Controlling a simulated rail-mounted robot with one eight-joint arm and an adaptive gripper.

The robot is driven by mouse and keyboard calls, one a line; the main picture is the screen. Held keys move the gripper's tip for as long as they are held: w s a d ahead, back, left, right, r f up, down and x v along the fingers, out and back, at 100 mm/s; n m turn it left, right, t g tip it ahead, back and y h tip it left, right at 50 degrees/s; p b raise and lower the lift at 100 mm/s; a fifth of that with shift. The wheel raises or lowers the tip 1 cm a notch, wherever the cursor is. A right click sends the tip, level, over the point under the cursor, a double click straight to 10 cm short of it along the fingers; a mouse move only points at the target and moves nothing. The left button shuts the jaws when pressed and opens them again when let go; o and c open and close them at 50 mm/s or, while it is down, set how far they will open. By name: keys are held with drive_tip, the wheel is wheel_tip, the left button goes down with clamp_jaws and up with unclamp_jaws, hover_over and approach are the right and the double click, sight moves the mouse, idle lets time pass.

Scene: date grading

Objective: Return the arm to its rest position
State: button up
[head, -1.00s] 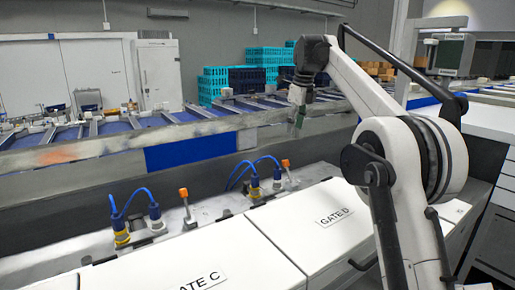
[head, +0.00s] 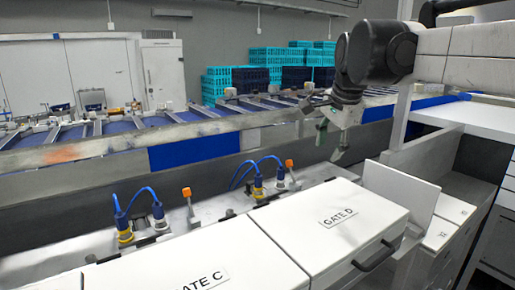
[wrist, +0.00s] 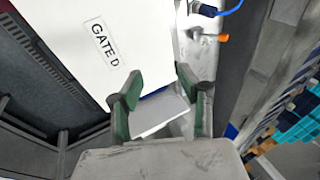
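My arm comes in from the upper right of the head view, with its dark wrist joint above my gripper (head: 338,152). The gripper hangs tilted down in front of the conveyor, above the area behind the white GATE D box (head: 345,212). In the wrist view my gripper (wrist: 160,82) has its two green-padded fingers spread apart. I see nothing held between them; a pale panel (wrist: 160,112) shows below. The GATE D label side of the box also shows in the wrist view (wrist: 85,30).
The GATE C box (head: 200,262) stands left of GATE D. A white upright panel (head: 402,195) stands right of GATE D. Blue cables (head: 133,200) and orange-tipped levers (head: 187,194) rise behind the boxes. The conveyor (head: 200,133) runs behind, with stacked crates (head: 270,75) beyond.

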drive_tip(key=s+f+n, duration=0.2)
drive_tip(key=s+f, duration=0.1)
drive_tip(key=s, duration=0.2)
drive_tip(key=s+d+f+n+t, duration=0.1)
drive_tip(key=s+f+n, duration=0.1)
drive_tip(key=s, duration=0.3)
drive_tip(key=s+f+n, duration=0.2)
drive_tip(key=s+f, duration=0.2)
drive_tip(key=s, duration=0.1)
drive_tip(key=shift+s+d+f+n, duration=0.1)
drive_tip(key=shift+s+d+n, duration=0.1)
drive_tip(key=shift+s+n, duration=0.2)
drive_tip(key=s+f+n+t, duration=0.1)
drive_tip(key=s+f+n, duration=0.5)
drive_tip(key=s+f, duration=0.6)
wheel_tip(320, 180, down, 14)
drive_tip(key=b, duration=1.5)
drive_tip(key=shift+w+d+f+h, duration=0.2)
drive_tip(key=shift+w+d+h, duration=0.1)
drive_tip(key=shift+w+d, duration=0.15)
